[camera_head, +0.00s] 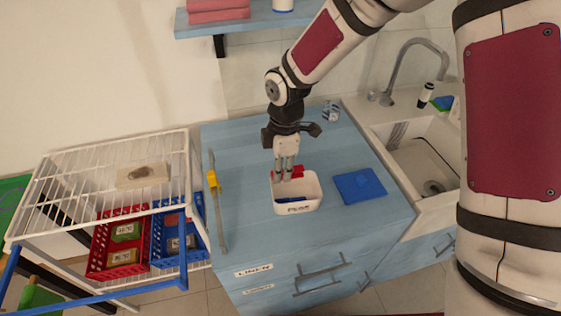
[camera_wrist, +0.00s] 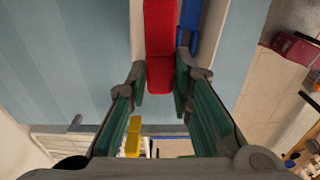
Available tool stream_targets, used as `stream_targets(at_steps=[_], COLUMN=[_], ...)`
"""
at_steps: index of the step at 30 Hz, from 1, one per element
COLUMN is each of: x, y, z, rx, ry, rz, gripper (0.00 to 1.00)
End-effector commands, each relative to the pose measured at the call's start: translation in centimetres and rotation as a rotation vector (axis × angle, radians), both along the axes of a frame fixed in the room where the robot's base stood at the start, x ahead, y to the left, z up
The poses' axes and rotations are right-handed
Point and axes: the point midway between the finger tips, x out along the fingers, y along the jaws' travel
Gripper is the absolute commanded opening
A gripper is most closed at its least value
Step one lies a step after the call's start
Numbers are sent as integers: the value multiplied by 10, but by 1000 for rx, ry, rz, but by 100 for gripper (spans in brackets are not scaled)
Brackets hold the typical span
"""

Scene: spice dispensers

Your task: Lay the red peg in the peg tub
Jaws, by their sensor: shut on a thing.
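The white peg tub (camera_head: 297,208) stands on the blue counter, with lettering on its front. A blue peg (camera_head: 293,199) lies inside it; blue also shows in the wrist view (camera_wrist: 190,14). My gripper (camera_head: 286,178) points down at the tub's back part. It is shut on the red peg (camera_head: 298,172), which shows on both sides of the fingers. In the wrist view the red peg (camera_wrist: 160,40) runs lengthwise between my fingertips (camera_wrist: 160,82), over the tub's opening. I cannot tell whether it touches the tub.
A blue cloth (camera_head: 359,185) lies right of the tub. A yellow clip (camera_head: 213,180) sits on a rail at the counter's left edge. A wire rack (camera_head: 105,175) with red and blue baskets is at left, a sink (camera_head: 425,170) at right. The counter around the tub is mostly clear.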

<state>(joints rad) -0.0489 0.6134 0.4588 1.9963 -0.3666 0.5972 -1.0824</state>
Motion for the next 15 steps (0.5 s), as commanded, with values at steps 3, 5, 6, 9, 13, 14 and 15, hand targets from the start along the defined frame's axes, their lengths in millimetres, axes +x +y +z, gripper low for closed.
stream_targets(at_steps=[3,5,6,9,13,14,15], x=[0,0,0,0,0,0,0], y=[0,0,0,0,0,0,0], z=[-6,-7,-7,-8,-8,-8,-7], rx=[0,0,0,0,0,0,0], ry=[0,0,0,0,0,0,0], rz=[0,0,0,-1,-1,-1,-1], gripper=[3,3,3,3,3,3,23])
